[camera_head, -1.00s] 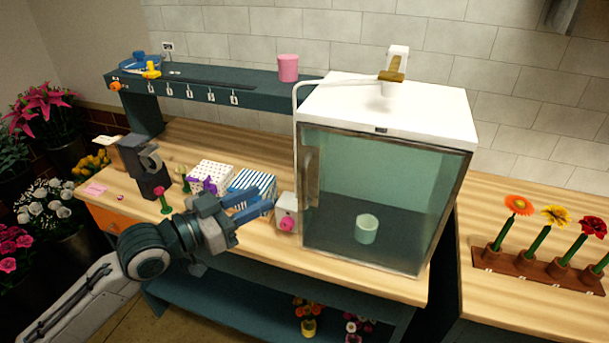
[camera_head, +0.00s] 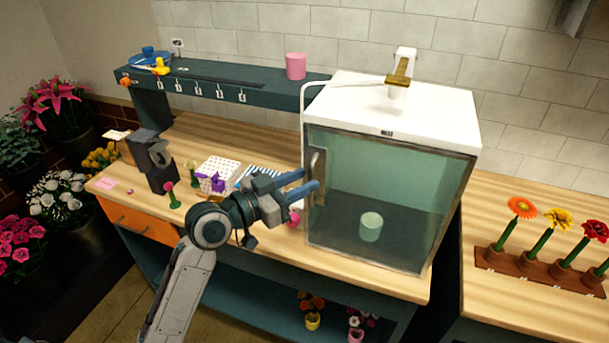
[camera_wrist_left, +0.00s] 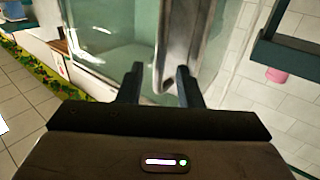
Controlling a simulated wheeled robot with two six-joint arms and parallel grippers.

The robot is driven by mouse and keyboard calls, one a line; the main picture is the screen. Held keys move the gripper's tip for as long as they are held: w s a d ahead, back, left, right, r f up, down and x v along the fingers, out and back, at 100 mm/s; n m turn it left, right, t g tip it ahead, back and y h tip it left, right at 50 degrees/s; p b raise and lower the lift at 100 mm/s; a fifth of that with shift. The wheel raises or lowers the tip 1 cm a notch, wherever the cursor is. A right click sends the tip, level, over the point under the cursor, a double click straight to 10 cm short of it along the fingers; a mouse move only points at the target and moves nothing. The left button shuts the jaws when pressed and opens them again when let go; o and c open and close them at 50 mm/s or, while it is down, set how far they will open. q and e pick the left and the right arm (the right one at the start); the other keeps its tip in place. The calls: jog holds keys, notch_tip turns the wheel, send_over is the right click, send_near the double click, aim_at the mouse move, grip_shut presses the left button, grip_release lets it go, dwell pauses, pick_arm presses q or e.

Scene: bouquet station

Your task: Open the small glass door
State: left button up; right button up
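The small glass door (camera_head: 385,200) is the clear front of a white-topped cabinet and looks closed. Its vertical metal handle (camera_head: 318,170) is at the door's left edge. My left gripper (camera_head: 310,180) is at the handle, with its two blue fingers pointing at it. In the left wrist view the fingers (camera_wrist_left: 160,80) are apart, and the metal handle (camera_wrist_left: 183,40) rises just ahead of them. The right finger overlaps the handle in that view; I cannot tell whether they touch. My right gripper is not in view.
A pale cup (camera_head: 371,227) stands inside the cabinet behind the glass. Gift boxes (camera_head: 218,173) and a dark stand (camera_head: 152,160) are on the wooden counter to the left. A flower rack (camera_head: 530,266) is at the right. Counter in front of the door is clear.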

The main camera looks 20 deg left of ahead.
pick_arm(q)
jog(key=shift+w+d, duration=0.35)
jog(key=shift+w, duration=0.2)
grip_shut()
